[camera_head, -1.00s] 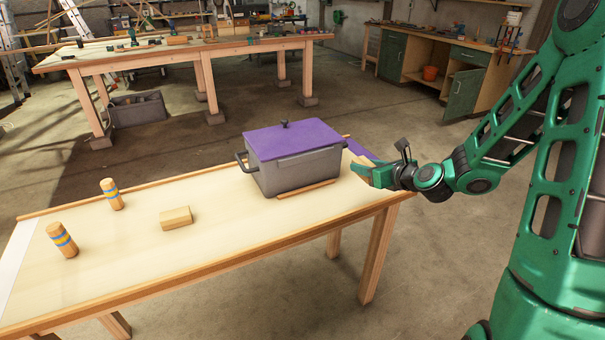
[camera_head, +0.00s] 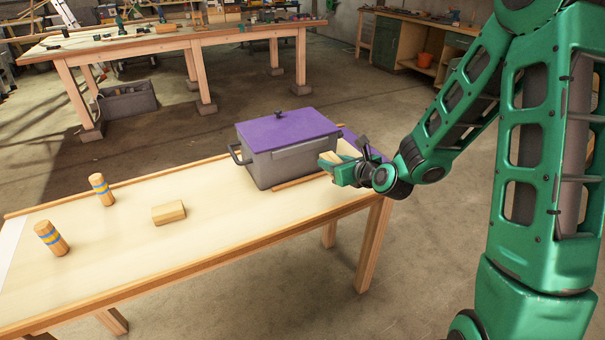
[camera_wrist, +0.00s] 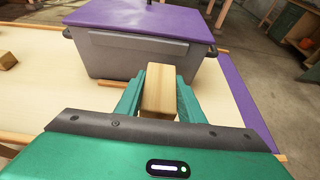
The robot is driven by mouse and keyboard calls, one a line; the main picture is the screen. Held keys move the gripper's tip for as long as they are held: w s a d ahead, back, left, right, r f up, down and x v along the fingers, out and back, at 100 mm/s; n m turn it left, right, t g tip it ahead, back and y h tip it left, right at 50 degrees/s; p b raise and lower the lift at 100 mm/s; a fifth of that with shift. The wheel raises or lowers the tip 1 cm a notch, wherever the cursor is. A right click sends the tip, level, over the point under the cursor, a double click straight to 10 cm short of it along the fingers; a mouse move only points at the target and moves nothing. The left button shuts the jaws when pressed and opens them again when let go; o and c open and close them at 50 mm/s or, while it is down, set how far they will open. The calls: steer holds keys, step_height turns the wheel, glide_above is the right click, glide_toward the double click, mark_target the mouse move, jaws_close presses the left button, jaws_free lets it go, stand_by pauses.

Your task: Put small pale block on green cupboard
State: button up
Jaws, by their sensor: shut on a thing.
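My gripper (camera_wrist: 160,97) is shut on a small pale wooden block (camera_wrist: 159,88), which stands out between the two green fingers in the wrist view. In the head view my gripper (camera_head: 338,166) is at the right end of the near table, just right of the grey box; the block is only partly visible there. The green cupboard (camera_head: 411,44) is part of the wooden workbench at the back right of the room, far from my gripper. Its right part is hidden behind my arm.
A grey box with a purple lid (camera_head: 290,150) stands on the near table (camera_head: 110,262). A second wooden block (camera_head: 168,213) and two striped cylinders (camera_head: 102,190) (camera_head: 51,238) are to the left. A long workbench (camera_head: 170,40) stands behind. Open floor lies between the tables and cupboard.

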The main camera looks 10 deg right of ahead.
steer(key=s+a, duration=0.1)
steer(key=a, duration=0.5)
steer(key=w+d+f, duration=0.2)
steer(key=d, duration=0.1)
steer(key=w+d+f, duration=0.2)
steer(key=d, duration=0.1)
steer(key=w+d+f, duration=0.2)
steer(key=d, duration=0.1)
steer(key=shift+w+f, duration=0.15)
steer(key=shift+f, duration=2.05)
steer(key=o, duration=0.9)
steer(key=shift+o, duration=0.9)
